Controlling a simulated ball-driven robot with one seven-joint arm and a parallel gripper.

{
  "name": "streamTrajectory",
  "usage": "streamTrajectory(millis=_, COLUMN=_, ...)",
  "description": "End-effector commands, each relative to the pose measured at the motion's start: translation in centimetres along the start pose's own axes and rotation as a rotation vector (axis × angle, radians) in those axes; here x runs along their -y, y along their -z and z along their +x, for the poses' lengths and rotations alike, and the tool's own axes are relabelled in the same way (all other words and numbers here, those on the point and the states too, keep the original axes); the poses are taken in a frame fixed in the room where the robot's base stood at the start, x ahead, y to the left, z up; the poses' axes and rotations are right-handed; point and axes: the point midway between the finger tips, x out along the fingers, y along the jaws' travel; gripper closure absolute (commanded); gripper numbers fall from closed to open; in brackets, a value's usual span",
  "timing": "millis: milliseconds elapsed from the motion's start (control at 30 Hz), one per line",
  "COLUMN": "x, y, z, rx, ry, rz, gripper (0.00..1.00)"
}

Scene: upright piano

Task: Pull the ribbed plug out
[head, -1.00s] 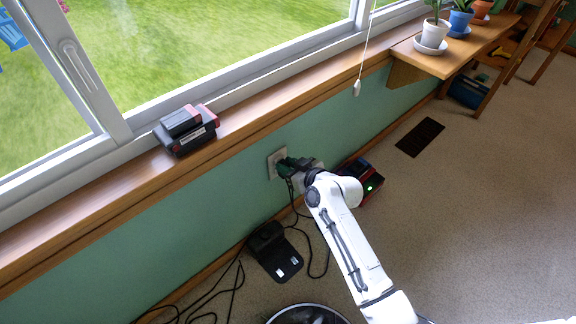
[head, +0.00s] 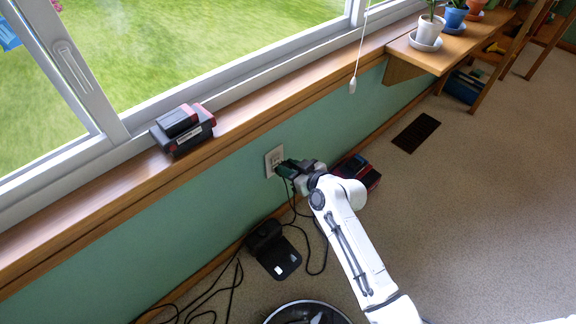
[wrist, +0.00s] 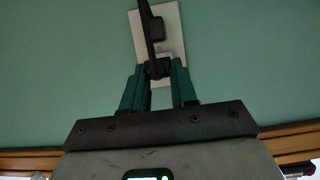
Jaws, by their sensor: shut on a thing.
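The wall outlet (head: 274,161) is a pale plate on the green wall below the sill. In the wrist view its plate (wrist: 174,14) is behind a dark blocky plug (wrist: 157,29) and a black cord. My gripper (head: 283,169) is at the outlet, its green fingers shut on a small dark plug, the ribbed plug (wrist: 158,69), from which the cord runs up the picture. Its ribs are too small to make out. The fingers (wrist: 157,80) hide part of it, and I cannot see clearly whether its prongs are clear of the socket.
A black charger base (head: 273,250) and loose cords lie on the floor by the wall. A red and black device (head: 358,171) is behind my arm. A battery pack (head: 183,128) sits on the sill. Carpet at right is clear around a dark floor vent (head: 416,133).

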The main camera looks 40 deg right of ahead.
Motion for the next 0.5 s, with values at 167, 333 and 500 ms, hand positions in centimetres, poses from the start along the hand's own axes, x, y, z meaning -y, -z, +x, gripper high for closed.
streamTrajectory(millis=167, x=-0.01, y=-0.06, z=-0.16, rx=0.000, ry=0.000, rz=0.000, gripper=1.00)
streamTrajectory(millis=333, x=-0.01, y=-0.05, z=-0.16, rx=0.000, ry=0.000, rz=0.000, gripper=1.00)
streamTrajectory(millis=500, x=0.01, y=-0.20, z=-0.48, rx=0.000, ry=0.000, rz=0.000, gripper=1.00)
